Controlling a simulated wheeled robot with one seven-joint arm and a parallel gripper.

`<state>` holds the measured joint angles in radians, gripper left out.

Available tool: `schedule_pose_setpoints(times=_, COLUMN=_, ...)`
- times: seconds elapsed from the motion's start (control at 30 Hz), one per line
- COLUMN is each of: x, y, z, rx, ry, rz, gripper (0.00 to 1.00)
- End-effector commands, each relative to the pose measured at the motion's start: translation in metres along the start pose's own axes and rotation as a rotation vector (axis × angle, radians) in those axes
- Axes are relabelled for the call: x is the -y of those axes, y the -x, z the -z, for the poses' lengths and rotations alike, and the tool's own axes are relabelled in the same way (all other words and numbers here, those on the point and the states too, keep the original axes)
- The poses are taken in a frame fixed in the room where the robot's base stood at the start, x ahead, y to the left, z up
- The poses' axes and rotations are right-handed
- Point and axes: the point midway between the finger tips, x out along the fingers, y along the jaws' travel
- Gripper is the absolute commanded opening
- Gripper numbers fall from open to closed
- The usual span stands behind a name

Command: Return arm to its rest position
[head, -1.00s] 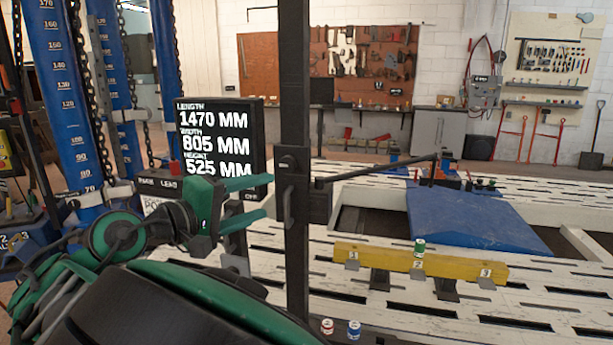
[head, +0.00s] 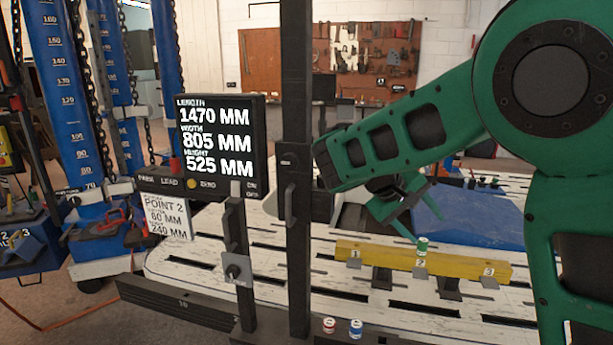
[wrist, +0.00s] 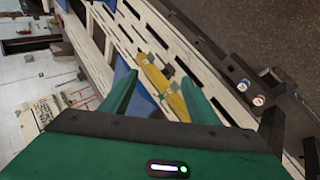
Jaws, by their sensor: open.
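My green arm reaches in from the right in the head view. My gripper (head: 412,208) hangs beyond the black upright post, above the blue panel and the far side of the yellow bar. In the wrist view the two green fingers (wrist: 160,98) are spread apart with nothing held between them. The yellow bar (head: 350,247) shows beyond and between the fingers in the wrist view (wrist: 155,75). Part of the blue panel is hidden behind my arm.
A black upright post (head: 296,180) stands close on the left of my gripper. A display (head: 222,150) reads 1470, 805 and 525 mm. Red (head: 329,326) and blue (head: 355,328) cans stand at the front. Chains hang by blue columns (head: 62,90).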

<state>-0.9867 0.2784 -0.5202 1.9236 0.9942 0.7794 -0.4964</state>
Motion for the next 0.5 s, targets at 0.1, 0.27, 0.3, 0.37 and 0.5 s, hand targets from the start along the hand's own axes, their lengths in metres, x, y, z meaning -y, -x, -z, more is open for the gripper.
schedule_pose_setpoints(times=0.1, x=-0.026, y=-0.035, z=-0.037, rx=0.076, ry=-0.07, rz=0.092, gripper=0.55)
schedule_pose_setpoints(times=0.27, x=-0.047, y=-0.066, z=-0.088, rx=0.157, ry=-0.158, rz=0.207, gripper=0.55)
schedule_pose_setpoints(times=0.3, x=-0.051, y=-0.072, z=-0.101, rx=0.175, ry=-0.182, rz=0.235, gripper=0.55)
schedule_pose_setpoints(times=0.37, x=-0.056, y=-0.079, z=-0.121, rx=0.201, ry=-0.216, rz=0.276, gripper=0.55)
schedule_pose_setpoints(times=0.5, x=-0.064, y=-0.09, z=-0.169, rx=0.255, ry=-0.299, rz=0.366, gripper=0.55)
